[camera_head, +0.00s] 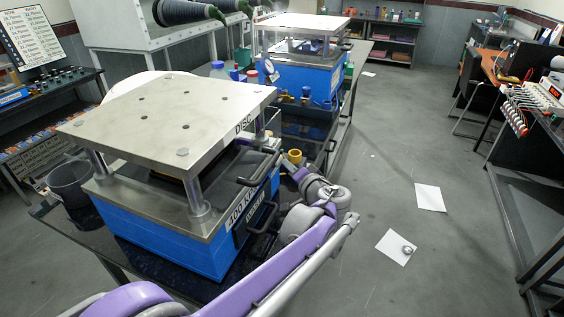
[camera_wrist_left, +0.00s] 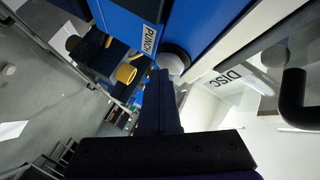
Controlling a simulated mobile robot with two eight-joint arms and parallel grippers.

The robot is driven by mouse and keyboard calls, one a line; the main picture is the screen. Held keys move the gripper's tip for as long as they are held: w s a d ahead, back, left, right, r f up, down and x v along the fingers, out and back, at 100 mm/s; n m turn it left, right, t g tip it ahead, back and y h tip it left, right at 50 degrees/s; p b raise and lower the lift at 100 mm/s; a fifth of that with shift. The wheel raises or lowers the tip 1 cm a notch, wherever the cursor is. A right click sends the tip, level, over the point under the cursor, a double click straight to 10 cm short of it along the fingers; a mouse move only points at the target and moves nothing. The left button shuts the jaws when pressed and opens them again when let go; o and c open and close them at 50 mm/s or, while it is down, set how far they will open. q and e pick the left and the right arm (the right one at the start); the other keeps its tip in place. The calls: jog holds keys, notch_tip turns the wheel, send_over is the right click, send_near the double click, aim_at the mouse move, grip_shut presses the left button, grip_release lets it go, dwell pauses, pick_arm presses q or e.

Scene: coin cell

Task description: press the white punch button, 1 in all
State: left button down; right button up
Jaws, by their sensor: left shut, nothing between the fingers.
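The white punch button (camera_wrist_left: 174,64) shows in the left wrist view as a pale round cap on the blue press face, beside the PUNCH label (camera_wrist_left: 150,40). My left gripper (camera_wrist_left: 161,73) is shut and empty, its joined fingertips very close to the button and partly covering it. I cannot tell whether they touch. In the head view my purple left arm reaches to the right side of the blue press (camera_head: 160,238) with the DISC plate (camera_head: 170,115); my left gripper (camera_head: 290,163) is there, its fingertips not clear. The button is not clear in the head view. My right gripper is not in view.
Black handles (camera_head: 258,165) stick out from the press near my left gripper. A second blue press (camera_head: 300,80) stands behind. A yellow cup-like part (camera_wrist_left: 126,73) is close by. Open floor with white paper sheets (camera_head: 429,197) lies to the right.

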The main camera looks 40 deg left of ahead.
pick_arm(q)
jog(key=shift+w+d, duration=0.2)
jog(key=shift+d, duration=0.55)
jog(key=shift+d, duration=0.1)
jog(key=d, duration=0.2)
jog(key=w+d, duration=0.1)
jog(key=d, duration=0.1)
jog(key=shift+d+p, duration=0.35)
dwell(0.5)
jog(key=s+d+f+g+h+p, duration=0.1)
jog(key=s+f+h+p, duration=0.15)
jog(key=s, duration=0.55)
jog(key=s+d+f+g+h+p, duration=0.1)
jog(key=s+f+g+h, duration=0.2)
jog(key=s, duration=0.4)
jog(key=s+d+f+h+p, duration=0.1)
jog(key=s+d+f+h, duration=0.1)
jog(key=s+d+h, duration=0.2)
jog(key=s+d+f+t+h+p, duration=0.1)
jog(key=s+d+f+h, duration=0.2)
jog(key=s+d, duration=0.3)
jog(key=s, duration=0.3)
jog(key=shift+d+f+h+p, duration=0.3)
jog(key=shift+d+f+h, duration=0.05)
